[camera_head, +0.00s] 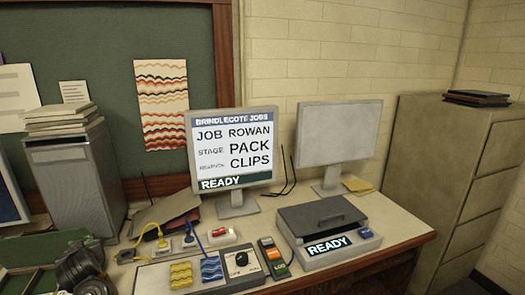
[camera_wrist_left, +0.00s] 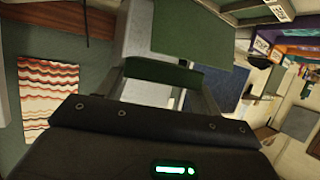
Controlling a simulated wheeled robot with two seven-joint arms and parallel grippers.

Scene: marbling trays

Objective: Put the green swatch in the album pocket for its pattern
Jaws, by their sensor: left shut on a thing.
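In the left wrist view my left gripper (camera_wrist_left: 165,78) is shut on a green piece, which I take to be the green swatch (camera_wrist_left: 195,38). It shows as a plain green face beyond the fingers, and I cannot make out a pattern on it. In the head view part of my dark left arm shows at the bottom left, beside flat green areas (camera_head: 40,249); I cannot tell whether these are the swatch. No album pocket can be made out in either view. My right gripper is not in view.
A control panel (camera_head: 240,262) is in front. A grey cabinet (camera_head: 75,175) stands left. A wavy-patterned sheet (camera_head: 161,105) hangs behind.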

